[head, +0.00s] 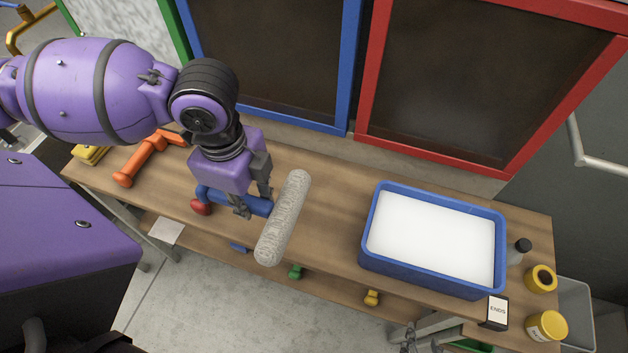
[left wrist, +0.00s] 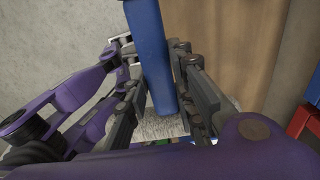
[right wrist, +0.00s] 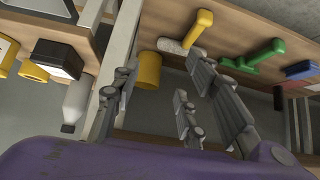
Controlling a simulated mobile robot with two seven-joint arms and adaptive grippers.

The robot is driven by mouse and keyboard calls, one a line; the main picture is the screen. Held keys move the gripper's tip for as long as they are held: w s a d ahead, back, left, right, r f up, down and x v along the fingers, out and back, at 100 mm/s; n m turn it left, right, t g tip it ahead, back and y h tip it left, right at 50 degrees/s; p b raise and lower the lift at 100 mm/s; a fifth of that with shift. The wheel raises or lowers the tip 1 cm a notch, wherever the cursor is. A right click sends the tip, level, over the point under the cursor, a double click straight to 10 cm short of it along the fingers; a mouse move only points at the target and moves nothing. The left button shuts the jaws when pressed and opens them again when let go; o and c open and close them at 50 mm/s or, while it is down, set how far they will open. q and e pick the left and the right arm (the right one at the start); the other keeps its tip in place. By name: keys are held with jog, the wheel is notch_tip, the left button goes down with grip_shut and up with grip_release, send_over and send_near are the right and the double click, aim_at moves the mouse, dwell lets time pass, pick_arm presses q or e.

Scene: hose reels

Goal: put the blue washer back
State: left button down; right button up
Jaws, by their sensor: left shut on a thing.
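The blue washer has a blue handle (head: 255,206) and a long, fluffy grey-white sleeve (head: 283,218). My left gripper (head: 252,201) is shut on the handle, and the washer is over the table's front part. In the left wrist view the handle (left wrist: 152,45) lies between the fingers, with part of the sleeve (left wrist: 160,128) beyond. I cannot tell whether the washer touches the tabletop. My right gripper (right wrist: 162,75) is open and empty, below the tabletop's level near the front edge; only a bit shows at the bottom of the head view.
A blue tub (head: 365,240) with white contents stands right on the wooden table (head: 330,190). An orange tool (head: 147,158) lies left; a red end (head: 201,207) shows beside the handle. Green (head: 296,271), yellow (head: 371,297) and blue (head: 238,246) tools show at the front edge. Jars stand far right.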

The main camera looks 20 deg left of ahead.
pick_arm(q)
jog(key=w+d+f, duration=0.1)
jog(key=w+d, duration=0.1)
jog(key=w+d+f, duration=0.3)
jog(key=w+d, duration=0.1)
jog(key=w, duration=0.1)
jog(key=shift+w+f+b, duration=0.1)
jog(key=shift+f+b, duration=0.05)
jog(key=shift+b, duration=0.15)
jog(key=f, duration=0.1)
jog(key=w+d+f, duration=0.2)
jog(key=f, duration=0.1)
jog(key=shift+w+b, duration=0.15)
jog(key=shift+b, duration=0.15)
jog(key=shift+w+d+f, duration=0.35)
jog(key=shift+w+f, duration=0.05)
jog(key=shift+f, duration=0.3)
notch_tip(320, 180, down, 3)
jog(key=shift+w+r, duration=0.1)
jog(key=shift+r, duration=0.1)
jog(key=shift+f, duration=0.35)
pick_arm(e)
jog(key=shift+s+f, duration=0.4)
jog(key=shift+f, duration=0.4)
jog(key=shift+w, duration=0.1)
